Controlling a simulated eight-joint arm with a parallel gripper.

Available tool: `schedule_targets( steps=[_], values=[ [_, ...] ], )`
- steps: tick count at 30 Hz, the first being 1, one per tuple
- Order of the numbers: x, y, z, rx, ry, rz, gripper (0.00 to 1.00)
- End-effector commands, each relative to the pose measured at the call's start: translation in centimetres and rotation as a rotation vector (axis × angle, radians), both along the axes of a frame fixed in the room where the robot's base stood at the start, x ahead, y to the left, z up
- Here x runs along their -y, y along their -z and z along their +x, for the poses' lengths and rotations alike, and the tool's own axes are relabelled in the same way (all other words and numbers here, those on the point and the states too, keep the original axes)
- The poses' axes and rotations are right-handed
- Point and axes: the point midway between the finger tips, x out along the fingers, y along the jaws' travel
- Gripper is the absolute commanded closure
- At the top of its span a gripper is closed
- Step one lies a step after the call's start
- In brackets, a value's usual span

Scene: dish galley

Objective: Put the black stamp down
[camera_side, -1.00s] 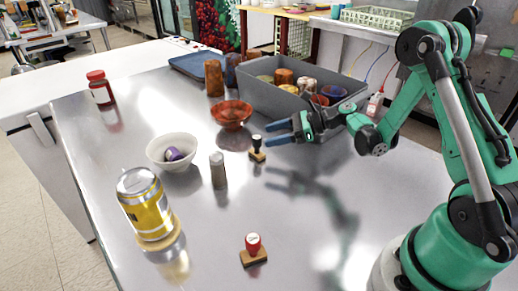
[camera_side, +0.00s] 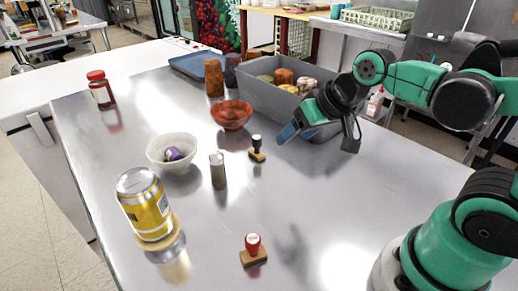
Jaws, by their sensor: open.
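The black stamp (camera_side: 257,149) stands upright on its wooden base on the steel table, just below and right of the red-brown bowl. My gripper (camera_side: 318,140) is open and empty, to the right of the stamp and apart from it. Its blue finger points down and left toward the table in front of the grey bin. My arm reaches in from the right and hides part of the bin.
A red stamp (camera_side: 253,249) stands near the front. A yellow can (camera_side: 146,205), a grey cylinder (camera_side: 218,171), a white bowl (camera_side: 160,146) holding a purple item, and a red-brown bowl (camera_side: 231,116) stand left. The grey bin (camera_side: 262,97) holds several items. The right middle of the table is clear.

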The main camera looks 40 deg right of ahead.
Motion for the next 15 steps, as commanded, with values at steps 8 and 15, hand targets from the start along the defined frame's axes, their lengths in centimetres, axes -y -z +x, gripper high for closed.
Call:
schedule_targets(
  steps=[8,15],
  values=[
    [0.10,-0.18,-1.14,0.037,-0.156,-0.177,0.32],
    [0.12,-0.18,-1.13,0.036,-0.154,-0.174,0.32]
  ],
)
